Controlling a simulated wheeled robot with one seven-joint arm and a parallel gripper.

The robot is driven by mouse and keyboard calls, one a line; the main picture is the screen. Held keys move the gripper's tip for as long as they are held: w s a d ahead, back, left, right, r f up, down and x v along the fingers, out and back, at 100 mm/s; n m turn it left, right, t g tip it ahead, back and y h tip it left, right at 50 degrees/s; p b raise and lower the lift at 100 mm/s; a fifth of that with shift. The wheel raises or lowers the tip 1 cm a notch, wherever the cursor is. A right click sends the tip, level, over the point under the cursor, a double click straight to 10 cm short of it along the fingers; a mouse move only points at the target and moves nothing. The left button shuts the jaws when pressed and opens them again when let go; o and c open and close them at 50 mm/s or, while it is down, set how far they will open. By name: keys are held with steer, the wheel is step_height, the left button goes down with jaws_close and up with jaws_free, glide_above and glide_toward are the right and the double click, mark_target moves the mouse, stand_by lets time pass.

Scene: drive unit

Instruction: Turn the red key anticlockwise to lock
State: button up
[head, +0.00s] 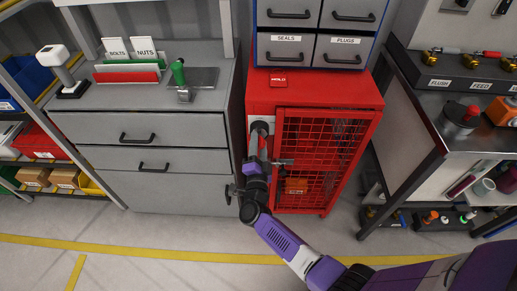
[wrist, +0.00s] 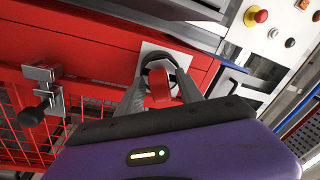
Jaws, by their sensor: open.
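In the wrist view the red key (wrist: 159,90) sits in a dark round lock on a pale square plate (wrist: 150,49) on the red cabinet. My gripper (wrist: 160,84) is open, with one finger on each side of the key. I cannot tell whether either finger touches it.
The cabinet's red mesh door (head: 318,150) is right of my gripper. A metal latch with a black knob (wrist: 42,92) sticks out near it in the wrist view. A grey drawer unit (head: 160,129) stands left. A workbench (head: 455,137) stands right.

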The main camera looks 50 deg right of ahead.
jaws_close()
steer(key=shift+r+n+p, duration=0.15)
steer(key=shift+n+p, duration=0.7)
steer(key=shift+n, duration=0.45)
steer(key=shift+s+n+t+y+p, duration=0.15)
steer(key=shift+n+t+y+p, duration=0.35)
steer(key=shift+n, duration=0.9)
